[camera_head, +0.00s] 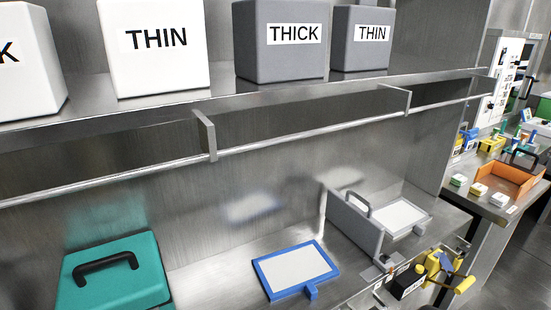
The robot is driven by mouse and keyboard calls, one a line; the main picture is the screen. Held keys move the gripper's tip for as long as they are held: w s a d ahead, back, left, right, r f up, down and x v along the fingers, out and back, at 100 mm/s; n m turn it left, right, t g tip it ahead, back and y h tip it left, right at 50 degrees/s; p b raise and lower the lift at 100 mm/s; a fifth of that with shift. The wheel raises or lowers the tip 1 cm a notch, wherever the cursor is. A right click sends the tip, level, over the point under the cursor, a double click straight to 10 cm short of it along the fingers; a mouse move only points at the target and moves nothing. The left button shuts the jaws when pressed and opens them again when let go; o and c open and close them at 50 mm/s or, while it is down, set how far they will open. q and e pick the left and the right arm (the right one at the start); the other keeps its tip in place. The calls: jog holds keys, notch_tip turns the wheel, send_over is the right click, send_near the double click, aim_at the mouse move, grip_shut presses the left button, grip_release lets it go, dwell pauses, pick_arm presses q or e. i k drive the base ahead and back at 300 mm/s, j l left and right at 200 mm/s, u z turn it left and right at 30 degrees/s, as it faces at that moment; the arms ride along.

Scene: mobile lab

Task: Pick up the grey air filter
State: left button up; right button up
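A flat white panel with a grey frame (402,216), which looks like the grey air filter, lies on the lower steel shelf at the right. An upright grey piece with a handle (356,222) stands at its left and hides part of its near left side. I cannot tell if the two touch or are joined. A similar panel with a blue frame (296,270) lies flat on the same shelf, further left and nearer. Neither of my grippers is in view.
A teal case with a black handle (114,272) sits at the lower left. White and grey boxes labelled THICK (283,40) and THIN stand on the upper shelf. A yellow and black item (437,268) is below the shelf edge. An orange tray (507,177) stands on the right-hand table.

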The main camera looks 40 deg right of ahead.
aim_at(399, 216)
jog(key=l+z, duration=0.15)
jog(key=z, duration=1.9)
